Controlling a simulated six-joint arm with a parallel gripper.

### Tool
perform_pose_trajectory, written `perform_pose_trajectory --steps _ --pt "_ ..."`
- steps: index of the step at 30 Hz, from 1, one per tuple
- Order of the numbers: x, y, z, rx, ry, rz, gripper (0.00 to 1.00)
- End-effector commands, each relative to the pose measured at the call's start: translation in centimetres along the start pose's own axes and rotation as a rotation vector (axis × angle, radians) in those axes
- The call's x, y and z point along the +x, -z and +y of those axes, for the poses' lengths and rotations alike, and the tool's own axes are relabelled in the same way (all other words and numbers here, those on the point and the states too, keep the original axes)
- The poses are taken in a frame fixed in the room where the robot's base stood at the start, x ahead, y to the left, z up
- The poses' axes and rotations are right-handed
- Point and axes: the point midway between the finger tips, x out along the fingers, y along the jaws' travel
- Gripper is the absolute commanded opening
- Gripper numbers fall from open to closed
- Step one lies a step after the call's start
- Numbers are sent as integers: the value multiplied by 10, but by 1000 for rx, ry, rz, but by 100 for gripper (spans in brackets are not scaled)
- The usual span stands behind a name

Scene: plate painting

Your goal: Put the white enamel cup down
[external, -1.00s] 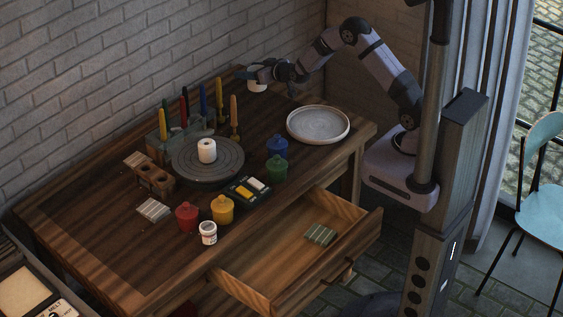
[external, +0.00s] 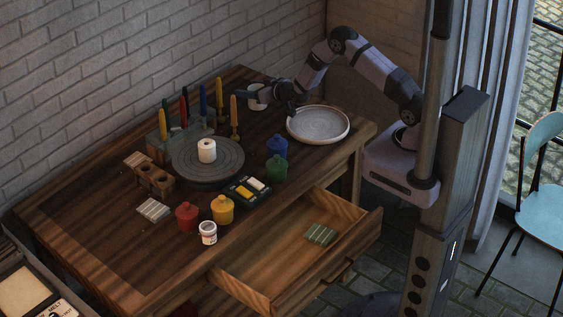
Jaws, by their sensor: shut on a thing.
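The white enamel cup (external: 255,97) is at the far back of the wooden table, left of the large pale plate. My gripper (external: 264,96) is shut on the cup from its right side and partly covers it. The cup looks upright. I cannot tell whether its base touches the tabletop.
The large pale plate (external: 318,124) lies right of the cup. Blue (external: 277,147) and green (external: 277,169) jars stand in front. The drawer (external: 290,262) is open.

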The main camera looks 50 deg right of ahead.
Motion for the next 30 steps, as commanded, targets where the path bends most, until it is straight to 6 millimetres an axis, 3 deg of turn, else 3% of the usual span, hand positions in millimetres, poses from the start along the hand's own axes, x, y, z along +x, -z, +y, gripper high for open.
perform_pose_trajectory --steps 7,21,22,23,24,30 --pt "7 -19 0 0 0 2 29" --pt "9 -24 0 0 0 3 29" --pt "9 -24 0 0 0 1 64" --pt "9 -23 0 0 0 0 72" --pt "9 -23 0 0 0 0 76" --pt "9 -23 0 0 0 0 76"
